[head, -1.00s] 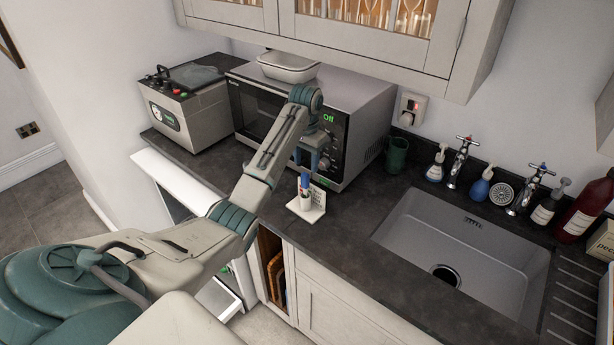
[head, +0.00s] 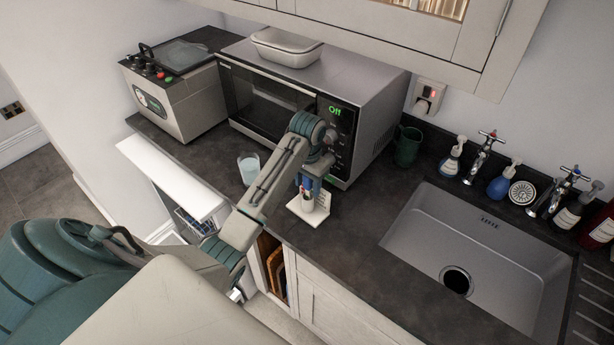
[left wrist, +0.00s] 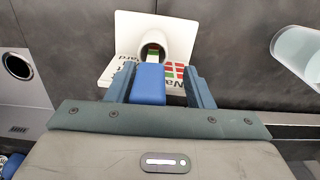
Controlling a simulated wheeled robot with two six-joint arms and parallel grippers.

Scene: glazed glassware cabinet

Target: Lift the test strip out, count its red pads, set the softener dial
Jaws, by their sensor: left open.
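The test strip has a blue grip end (left wrist: 149,84), which also shows in the head view (head: 308,184). Its lower part stands in a small white cup (left wrist: 166,37) on a white stand (head: 296,209). Green and red show at the cup's mouth, but the pads are too small and hidden to count. My left gripper (left wrist: 158,88) is open, with one finger on each side of the blue end; in the head view it points down over the stand (head: 311,180). My right gripper is not in view. I cannot make out a softener dial.
A glass (head: 248,168) stands left of my forearm on the dark worktop. The microwave (head: 372,110) is close behind my gripper. The sink (head: 411,232) lies to the right, with a green mug (head: 407,146) behind. A white unit (head: 168,172) sits below the worktop's left front edge.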

